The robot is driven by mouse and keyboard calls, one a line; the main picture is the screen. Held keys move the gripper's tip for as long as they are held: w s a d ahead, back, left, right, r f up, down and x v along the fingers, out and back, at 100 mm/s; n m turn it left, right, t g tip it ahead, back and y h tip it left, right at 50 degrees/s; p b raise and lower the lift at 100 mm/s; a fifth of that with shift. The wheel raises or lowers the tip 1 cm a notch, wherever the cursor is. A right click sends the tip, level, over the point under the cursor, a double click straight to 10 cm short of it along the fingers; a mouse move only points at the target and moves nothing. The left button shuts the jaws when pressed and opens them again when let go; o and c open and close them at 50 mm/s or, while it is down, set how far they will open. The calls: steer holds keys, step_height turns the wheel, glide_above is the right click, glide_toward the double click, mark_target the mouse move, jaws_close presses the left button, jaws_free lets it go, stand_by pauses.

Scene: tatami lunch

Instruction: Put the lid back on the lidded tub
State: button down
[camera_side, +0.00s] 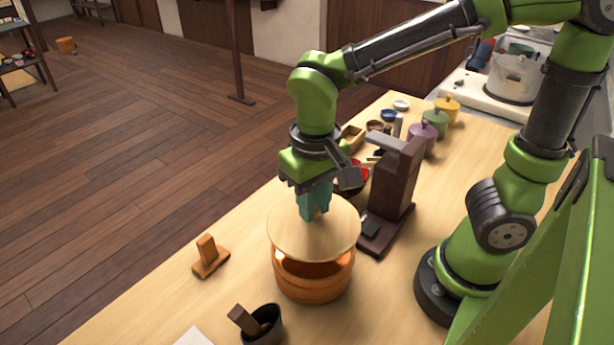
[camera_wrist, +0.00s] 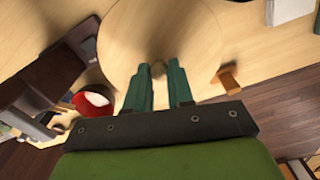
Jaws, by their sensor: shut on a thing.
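The tub (camera_side: 314,281) is a round orange-brown wooden vessel standing on the table. Its lid (camera_side: 292,230) is a pale round wooden disc; it also fills the upper middle of the wrist view (camera_wrist: 160,25). My gripper (camera_side: 316,212) points down with teal fingers shut on the lid's small knob (camera_wrist: 158,69). In the wrist view the fingers (camera_wrist: 159,85) are on either side of the knob. The lid is above the tub's mouth, with a gap at the front showing the inside. It looks roughly over the tub; the far rim is hidden by the lid.
A dark brown upright stand (camera_side: 398,185) is close right of the lid. A small wooden block piece (camera_side: 209,258) lies left, a dark cup (camera_side: 262,325) in front. A red bowl (camera_wrist: 92,103) and several lidded pots, including a purple one (camera_side: 422,138), stand behind.

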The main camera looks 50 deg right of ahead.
steer(key=shift+f, duration=2.35)
steer(key=shift+f, duration=0.15)
stand_by(0.4)
steer(key=shift+c, duration=2.2)
jaws_free()
steer(key=shift+r, duration=3.5)
jaws_close()
